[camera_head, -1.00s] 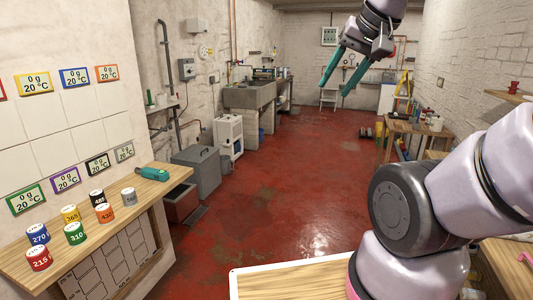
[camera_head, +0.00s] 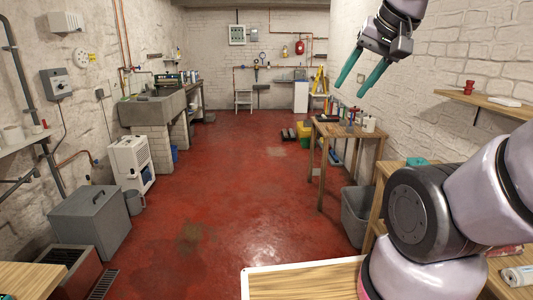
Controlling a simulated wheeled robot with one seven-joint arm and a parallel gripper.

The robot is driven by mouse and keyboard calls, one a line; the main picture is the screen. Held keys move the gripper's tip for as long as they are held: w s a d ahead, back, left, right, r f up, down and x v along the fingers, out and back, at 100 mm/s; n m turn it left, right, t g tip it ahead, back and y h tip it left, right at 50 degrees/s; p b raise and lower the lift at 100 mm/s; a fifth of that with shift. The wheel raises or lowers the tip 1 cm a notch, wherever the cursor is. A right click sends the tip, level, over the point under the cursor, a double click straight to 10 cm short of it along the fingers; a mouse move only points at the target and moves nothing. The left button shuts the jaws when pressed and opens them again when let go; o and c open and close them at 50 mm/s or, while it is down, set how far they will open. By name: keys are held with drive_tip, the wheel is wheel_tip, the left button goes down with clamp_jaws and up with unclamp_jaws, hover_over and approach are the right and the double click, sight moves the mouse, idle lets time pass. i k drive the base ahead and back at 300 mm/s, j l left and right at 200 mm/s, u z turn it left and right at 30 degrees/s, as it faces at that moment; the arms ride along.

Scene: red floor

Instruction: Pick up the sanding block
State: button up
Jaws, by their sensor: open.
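My gripper (camera_head: 350,90) hangs at the upper right of the head view. Its two teal fingers are apart with nothing between them, so it is open and empty. I cannot make out a sanding block for certain. A small flat white item (camera_head: 503,101) lies on the wooden wall shelf (camera_head: 486,96) at the right, beside a small red item (camera_head: 469,87). A teal item (camera_head: 416,161) sits on a wooden surface behind my arm. My arm hides part of the right side.
A wooden table (camera_head: 347,131) with bottles and small items stands right of centre, with a grey bin (camera_head: 356,215) near it. A grey box (camera_head: 91,222), white heater (camera_head: 132,163) and sink (camera_head: 152,108) line the left. The red floor between is clear.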

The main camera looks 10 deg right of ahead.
sight(330, 129)
drive_tip(key=i+l+z, duration=0.2)
drive_tip(key=i, duration=0.5)
drive_tip(key=i+j+z, duration=0.1)
drive_tip(key=i+z, duration=0.15)
drive_tip(key=i, duration=0.45)
drive_tip(key=i+j+z, duration=0.2)
drive_tip(key=i, duration=0.5)
drive_tip(key=i+j+z, duration=0.1)
drive_tip(key=i+j, duration=0.6)
drive_tip(key=i, duration=0.25)
drive_tip(key=i+j+z, duration=0.1)
drive_tip(key=i+j, duration=0.7)
drive_tip(key=i, duration=0.15)
